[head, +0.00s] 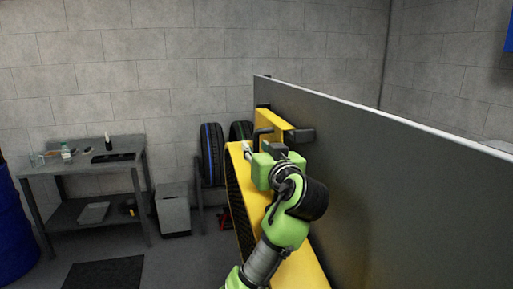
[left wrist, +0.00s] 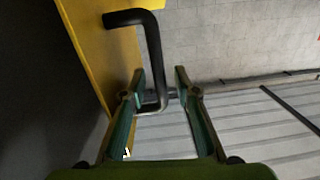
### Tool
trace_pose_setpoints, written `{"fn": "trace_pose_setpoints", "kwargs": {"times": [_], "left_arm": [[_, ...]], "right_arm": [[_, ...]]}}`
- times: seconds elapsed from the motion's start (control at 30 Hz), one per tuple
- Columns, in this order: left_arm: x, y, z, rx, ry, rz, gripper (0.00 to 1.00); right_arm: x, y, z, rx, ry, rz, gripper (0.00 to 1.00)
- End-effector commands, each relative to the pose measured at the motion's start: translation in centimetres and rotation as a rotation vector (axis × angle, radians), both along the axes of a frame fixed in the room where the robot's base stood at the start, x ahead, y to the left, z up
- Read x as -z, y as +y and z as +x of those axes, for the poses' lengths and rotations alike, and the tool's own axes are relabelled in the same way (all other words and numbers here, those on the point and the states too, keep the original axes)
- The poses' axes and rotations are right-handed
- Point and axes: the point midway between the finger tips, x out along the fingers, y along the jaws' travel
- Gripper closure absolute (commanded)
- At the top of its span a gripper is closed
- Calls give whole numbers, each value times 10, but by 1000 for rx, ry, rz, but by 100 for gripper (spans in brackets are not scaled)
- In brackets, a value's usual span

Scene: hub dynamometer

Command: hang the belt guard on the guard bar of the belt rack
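A yellow panel (head: 271,119), which looks like the belt guard, stands upright against the grey partition. It carries a bent black handle (head: 262,132). In the left wrist view the yellow panel (left wrist: 108,55) is at left, with its black handle (left wrist: 153,50) standing out from it. My left gripper (left wrist: 160,88) has its two fingers apart, one on each side of the handle, with visible gaps beside the bar. In the head view my left gripper (head: 250,148) is just in front of the panel. I cannot make out the guard bar for sure. My right gripper is out of view.
A long yellow frame with a dark mesh side (head: 241,165) runs below my left arm. The tall partition (head: 400,160) closes off the right. Tyres (head: 212,153), a grey cabinet (head: 173,209) and a workbench (head: 82,165) stand at the back left. Some floor between is clear.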

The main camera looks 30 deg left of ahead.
Motion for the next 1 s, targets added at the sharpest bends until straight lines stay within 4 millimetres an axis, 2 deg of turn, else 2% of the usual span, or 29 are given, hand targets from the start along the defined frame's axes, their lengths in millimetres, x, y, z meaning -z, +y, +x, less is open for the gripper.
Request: {"fn": "trace_pose_setpoints", "kwargs": {"times": [0.5, 1.0], "left_arm": [[-4, -55, -43, 3, -8, 1, 71], [-5, -60, -48, 0, -7, 3, 71]], "right_arm": [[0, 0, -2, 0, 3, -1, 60], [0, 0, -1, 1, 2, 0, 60]]}}
